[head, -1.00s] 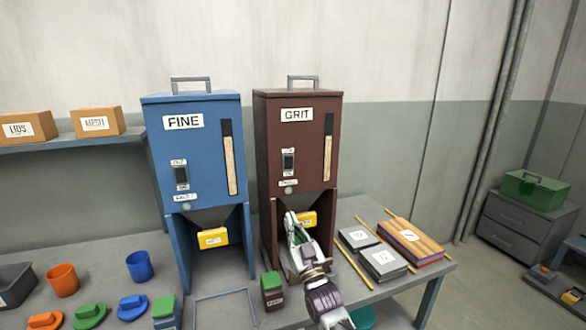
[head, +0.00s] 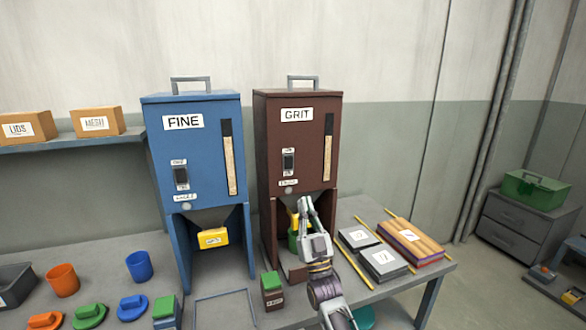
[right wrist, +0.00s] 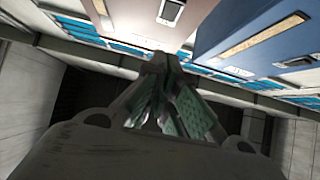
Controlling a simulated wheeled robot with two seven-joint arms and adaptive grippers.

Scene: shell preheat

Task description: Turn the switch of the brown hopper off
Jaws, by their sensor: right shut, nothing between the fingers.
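The brown hopper (head: 297,130) labelled GRIT stands on the table in the middle of the head view. Its dark switch (head: 289,161) is on the front, between two small labels too small to read. In the right wrist view the switch (right wrist: 170,12) shows near the top. My right gripper (head: 303,201) is shut and empty, just in front of the hopper's lower opening and below the switch, apart from it. A green container (head: 293,242) is partly hidden behind the gripper, under the chute. My left gripper is not in view.
The blue hopper (head: 196,150) labelled FINE stands to the left. A small dark box with a green lid (head: 272,290) stands in front. Grey blocks (head: 382,262) and a board stack (head: 411,240) lie to the right. Cups and coloured lids sit at left.

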